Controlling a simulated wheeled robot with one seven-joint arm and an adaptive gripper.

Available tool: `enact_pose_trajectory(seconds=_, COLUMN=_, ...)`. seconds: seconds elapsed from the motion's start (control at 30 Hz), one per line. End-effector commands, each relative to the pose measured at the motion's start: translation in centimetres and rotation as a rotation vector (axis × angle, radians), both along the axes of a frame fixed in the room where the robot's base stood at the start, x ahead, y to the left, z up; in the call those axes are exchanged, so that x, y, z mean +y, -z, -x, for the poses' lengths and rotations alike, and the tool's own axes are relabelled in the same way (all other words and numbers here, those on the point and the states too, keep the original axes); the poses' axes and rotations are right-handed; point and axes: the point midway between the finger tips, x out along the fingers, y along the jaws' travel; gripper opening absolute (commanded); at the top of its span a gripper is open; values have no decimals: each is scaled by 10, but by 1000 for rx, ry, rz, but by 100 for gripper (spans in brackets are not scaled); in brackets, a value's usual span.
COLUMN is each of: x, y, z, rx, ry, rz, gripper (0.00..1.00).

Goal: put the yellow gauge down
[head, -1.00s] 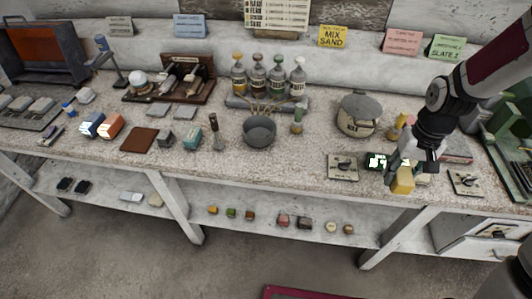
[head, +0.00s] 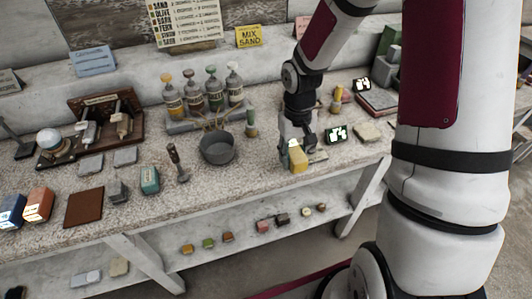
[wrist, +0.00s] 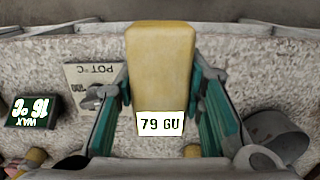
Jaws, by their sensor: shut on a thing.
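The yellow gauge (head: 298,161) is a yellow block held in my gripper (head: 296,150) near the front edge of the bench. In the wrist view the gauge (wrist: 160,70) sits between the two teal-padded fingers (wrist: 164,105), with its white display reading "79 GU" facing the camera. My gripper is shut on it. The gauge appears above the bench, beside the pot dial plate (head: 318,156), which also shows in the wrist view (wrist: 92,85). I cannot tell whether its underside touches anything.
A grey bowl (head: 217,148) stands to the left, and its rim shows in the wrist view (wrist: 278,132). A green-topped bottle (head: 251,124) stands behind. Bare bench shows between bowl and gauge.

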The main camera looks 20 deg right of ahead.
Motion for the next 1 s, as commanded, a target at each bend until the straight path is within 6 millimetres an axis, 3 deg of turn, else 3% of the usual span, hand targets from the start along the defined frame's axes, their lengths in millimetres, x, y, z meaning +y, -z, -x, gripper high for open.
enact_pose_trajectory(seconds=0.2, x=32, y=5, z=-43, rx=-1, ry=-4, rz=0, gripper=0)
enact_pose_trajectory(seconds=0.4, x=48, y=8, z=-65, rx=0, ry=-1, rz=-1, gripper=0)
enact_pose_trajectory(seconds=0.57, x=50, y=12, z=-68, rx=1, ry=0, rz=0, gripper=0)
enact_pose_trajectory(seconds=0.8, x=50, y=41, z=-68, rx=2, ry=0, rz=0, gripper=0)
enact_pose_trajectory(seconds=1.0, x=49, y=43, z=-68, rx=-1, ry=1, rz=0, gripper=0)
